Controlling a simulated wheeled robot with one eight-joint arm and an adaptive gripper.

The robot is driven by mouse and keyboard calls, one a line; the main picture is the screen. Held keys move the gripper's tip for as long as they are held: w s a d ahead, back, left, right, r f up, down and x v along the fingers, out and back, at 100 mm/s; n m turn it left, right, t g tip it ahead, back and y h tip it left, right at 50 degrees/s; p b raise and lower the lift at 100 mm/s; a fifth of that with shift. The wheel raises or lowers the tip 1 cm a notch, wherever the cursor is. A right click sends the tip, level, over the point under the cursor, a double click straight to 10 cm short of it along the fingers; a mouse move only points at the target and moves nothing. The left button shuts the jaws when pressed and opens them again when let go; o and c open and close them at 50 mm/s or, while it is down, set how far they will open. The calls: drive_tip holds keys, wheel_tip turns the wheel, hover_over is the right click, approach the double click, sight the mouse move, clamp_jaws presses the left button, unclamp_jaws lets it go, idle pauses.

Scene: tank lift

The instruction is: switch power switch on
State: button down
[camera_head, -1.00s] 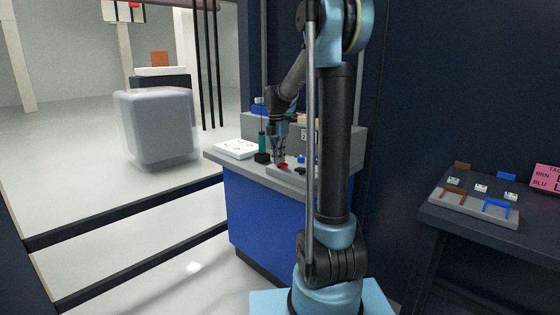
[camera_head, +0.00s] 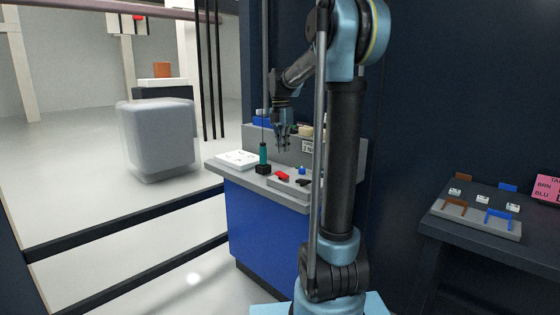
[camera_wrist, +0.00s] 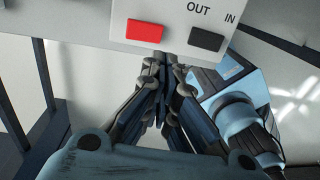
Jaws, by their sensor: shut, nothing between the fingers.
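A red switch (camera_head: 281,175) sits on a light grey panel (camera_head: 288,183) on the bench, with a black switch (camera_head: 303,182) to its right. In the wrist view the red switch (camera_wrist: 144,31) and black switch (camera_wrist: 207,40) are at the top, on the panel's pale face. "OUT" and "IN" are printed by the black one. No power label is readable, so I cannot tell which is the power switch. My gripper (camera_head: 283,150) is shut and empty, pointing down above the red switch and apart from it. Its fingertips (camera_wrist: 168,66) show just below the panel's edge in the wrist view.
A teal cylinder on a black base (camera_head: 263,157) stands left of the panel, beside a white board (camera_head: 237,160). A blue knob (camera_head: 301,170) is behind the switches. A side table (camera_head: 470,240) at right holds a grey tray. Dark rails cross the left floor.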

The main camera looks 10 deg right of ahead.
drive_tip(key=shift+s+d+r, duration=0.1)
drive_tip(key=shift+s+r, duration=0.05)
drive_tip(key=shift+r, duration=0.9)
drive_tip(key=shift+s+d+r, duration=0.1)
drive_tip(key=shift+r, duration=0.9)
drive_tip(key=s+d+f+m+t, duration=0.1)
drive_tip(key=s+d+f+m, duration=0.1)
drive_tip(key=s+f+m, duration=1)
drive_tip(key=s+d+f+m+t, duration=0.2)
drive_tip(key=s+f+m, duration=1)
drive_tip(key=s, duration=0.9)
drive_tip(key=shift+s+d+f+m+y, duration=0.2)
drive_tip(key=shift+s+f+m+y, duration=0.15)
drive_tip(key=shift+m, duration=0.45)
drive_tip(key=shift+w+f, duration=0.15)
drive_tip(key=shift+w, duration=0.35)
